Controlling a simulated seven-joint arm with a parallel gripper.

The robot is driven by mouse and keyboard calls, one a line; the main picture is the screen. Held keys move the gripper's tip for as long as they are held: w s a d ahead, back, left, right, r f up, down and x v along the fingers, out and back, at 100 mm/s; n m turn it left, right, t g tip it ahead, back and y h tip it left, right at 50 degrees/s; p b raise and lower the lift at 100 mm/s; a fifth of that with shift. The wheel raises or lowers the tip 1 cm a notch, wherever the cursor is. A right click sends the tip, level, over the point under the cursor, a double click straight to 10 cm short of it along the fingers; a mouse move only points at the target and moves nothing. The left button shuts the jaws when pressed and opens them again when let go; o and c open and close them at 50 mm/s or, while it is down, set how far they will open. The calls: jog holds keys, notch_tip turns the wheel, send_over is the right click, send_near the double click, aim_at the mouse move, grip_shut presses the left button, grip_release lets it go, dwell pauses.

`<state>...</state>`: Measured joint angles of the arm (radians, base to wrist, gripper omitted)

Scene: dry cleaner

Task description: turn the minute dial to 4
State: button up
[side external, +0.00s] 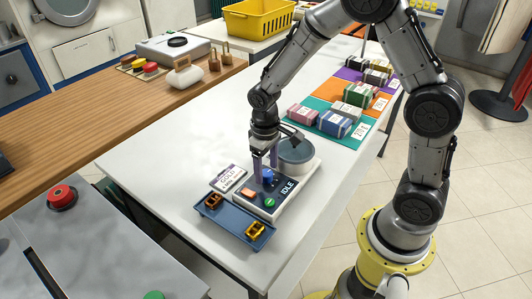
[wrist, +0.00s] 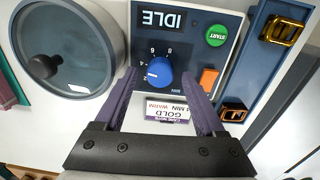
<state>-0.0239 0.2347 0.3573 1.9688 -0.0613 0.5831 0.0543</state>
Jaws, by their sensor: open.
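The minute dial (wrist: 160,73) is a blue knob on the machine's dark panel, with numbers 2 to 8 around it. Its white pointer mark faces the 2 side in the wrist view. The dial also shows in the side external view (side external: 268,176). My gripper (wrist: 162,80), with purple fingers, is open, one finger to each side of the dial. In the side external view my gripper (side external: 265,170) points down at the dial; contact cannot be told. The panel display (wrist: 160,19) reads IDLE. A card (wrist: 168,112) reads GOLD and WARM, with a partly covered minute line.
A green START button (wrist: 217,36) and an orange button (wrist: 209,78) sit beside the dial. A round lidded drum (wrist: 72,48) adjoins the panel. A blue tray (side external: 232,222) holds two orange-gold pieces. Wrapped bundles (side external: 335,124) lie on coloured mats farther back.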

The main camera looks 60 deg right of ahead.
notch_tip(320, 180, up, 13)
jog(key=shift+a+r, duration=0.2)
jog(key=shift+a, duration=0.05)
dwell(0.3)
notch_tip(320, 180, up, 7)
jog(key=t, duration=0.2)
send_over(266, 174)
jog(key=s, duration=0.4)
jog(key=s+r+t, duration=0.2)
jog(key=s+r, duration=0.1)
jog(key=s, duration=0.2)
jog(key=s+f+t, duration=0.1)
jog(key=s+f, duration=0.2)
jog(key=s, duration=0.6)
jog(key=shift+s+d+t, duration=0.25)
jog(key=shift+s+t, duration=0.05)
jog(key=shift+s, duration=0.05)
